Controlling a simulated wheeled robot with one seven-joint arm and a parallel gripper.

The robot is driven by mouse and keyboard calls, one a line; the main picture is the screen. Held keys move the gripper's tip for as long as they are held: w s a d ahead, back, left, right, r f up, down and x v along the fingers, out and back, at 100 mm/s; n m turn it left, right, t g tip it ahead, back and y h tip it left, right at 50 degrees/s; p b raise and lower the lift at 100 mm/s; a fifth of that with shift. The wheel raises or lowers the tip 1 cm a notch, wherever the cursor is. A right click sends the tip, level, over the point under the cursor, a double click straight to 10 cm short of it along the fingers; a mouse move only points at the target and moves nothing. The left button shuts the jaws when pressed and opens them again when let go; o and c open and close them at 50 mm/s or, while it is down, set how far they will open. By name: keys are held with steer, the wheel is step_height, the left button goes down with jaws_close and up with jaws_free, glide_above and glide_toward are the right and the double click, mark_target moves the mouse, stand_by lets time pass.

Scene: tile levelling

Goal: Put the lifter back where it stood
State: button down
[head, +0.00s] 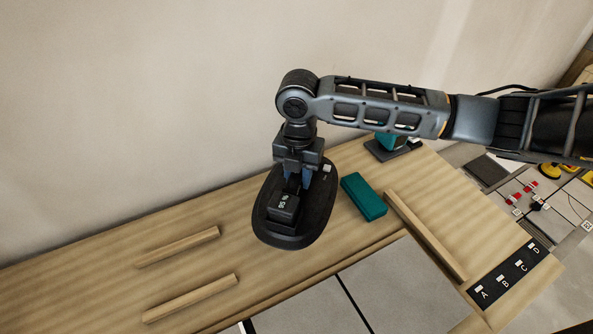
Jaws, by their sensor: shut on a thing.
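The lifter is a dark oval plate (318,215) with a black block and a small white marking on top. It is at the middle of the head view, over the wooden bench (90,270). My gripper (294,184) points down at it from above and is shut on its upper part. The fingertips and the grasped part are mostly hidden by the gripper body and the lifter's block. I cannot tell whether the plate touches the bench or hangs a little above it.
Two parallel wooden strips (190,298) lie at the left with bare bench around them. A teal block (363,197) lies close right of the lifter. Grey tiles (400,285), another wooden strip (425,235) and a black A–D label strip (510,272) are at the front right.

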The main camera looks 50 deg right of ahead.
steer(key=shift+f+b, duration=1.5)
steer(key=shift+f, duration=0.85)
steer(key=shift+f+b, duration=0.4)
steer(key=shift+f, duration=0.4)
stand_by(0.4)
steer(key=c, duration=0.8)
jaws_free()
steer(key=shift+o, duration=0.2)
steer(key=shift+f, duration=0.1)
step_height(320, 180, up, 8)
steer(key=shift+f+b, duration=0.1)
steer(key=shift+b, duration=0.3)
